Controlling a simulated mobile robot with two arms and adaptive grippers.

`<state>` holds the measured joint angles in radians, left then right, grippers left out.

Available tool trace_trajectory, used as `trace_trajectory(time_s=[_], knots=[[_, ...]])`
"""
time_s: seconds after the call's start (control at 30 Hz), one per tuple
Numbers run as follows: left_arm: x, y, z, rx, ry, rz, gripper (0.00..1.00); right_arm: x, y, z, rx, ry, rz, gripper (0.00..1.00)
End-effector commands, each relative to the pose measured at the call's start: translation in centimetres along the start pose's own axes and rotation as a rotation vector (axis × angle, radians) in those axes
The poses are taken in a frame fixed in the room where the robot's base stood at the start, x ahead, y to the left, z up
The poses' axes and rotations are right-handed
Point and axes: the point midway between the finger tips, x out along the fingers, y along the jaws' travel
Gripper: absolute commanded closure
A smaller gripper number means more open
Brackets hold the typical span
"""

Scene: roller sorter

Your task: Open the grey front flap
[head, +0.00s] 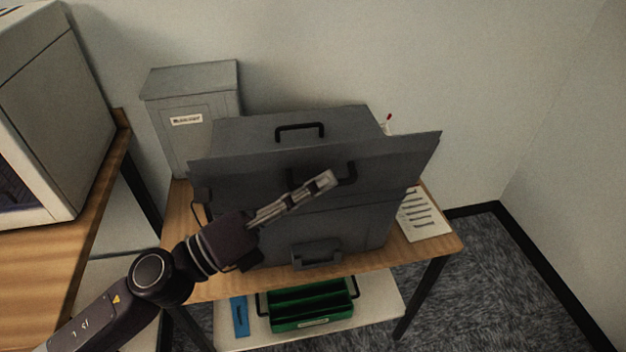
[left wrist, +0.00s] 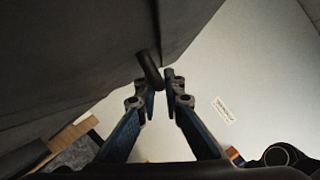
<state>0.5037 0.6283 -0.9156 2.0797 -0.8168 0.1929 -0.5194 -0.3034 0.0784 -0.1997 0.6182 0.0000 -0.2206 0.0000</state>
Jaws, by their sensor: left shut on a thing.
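The grey front flap (head: 395,160) is a wide panel on the front of the grey sorter box (head: 345,228). It stands tilted out from the box, with its upper edge sticking out past both sides. My left gripper (head: 327,180) reaches in from the left and is shut on the black flap handle (head: 350,174), partly hiding it. In the left wrist view the handle (left wrist: 150,70) lies at the fingertips (left wrist: 160,80), beside the dark panel (left wrist: 70,50). My right gripper is not in view.
The box stands on a wooden table (head: 440,240). A grey bin (head: 195,85) stands behind left, and a printed sheet (head: 422,213) lies at right. A green tray (head: 311,306) and a blue item (head: 239,316) sit on the lower shelf. A white machine (head: 50,110) is at far left.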

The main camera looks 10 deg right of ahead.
Motion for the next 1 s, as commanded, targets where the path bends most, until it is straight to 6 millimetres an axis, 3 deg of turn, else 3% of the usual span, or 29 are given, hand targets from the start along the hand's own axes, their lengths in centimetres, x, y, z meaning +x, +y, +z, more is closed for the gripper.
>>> trace_trajectory(time_s=[0.77,0.8,0.83,1.0], knots=[[-0.28,0.47,-0.85,-0.004,0.004,0.001,1.0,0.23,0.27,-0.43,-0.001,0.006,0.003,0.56],[-0.28,0.47,-0.85,-0.004,0.003,0.001,0.89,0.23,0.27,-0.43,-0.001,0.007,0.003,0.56],[-0.28,0.47,-0.84,-0.004,0.003,0.001,0.86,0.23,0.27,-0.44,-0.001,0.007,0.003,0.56],[-0.27,0.42,-0.78,-0.003,0.002,0.001,0.84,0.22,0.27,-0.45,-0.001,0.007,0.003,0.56]])
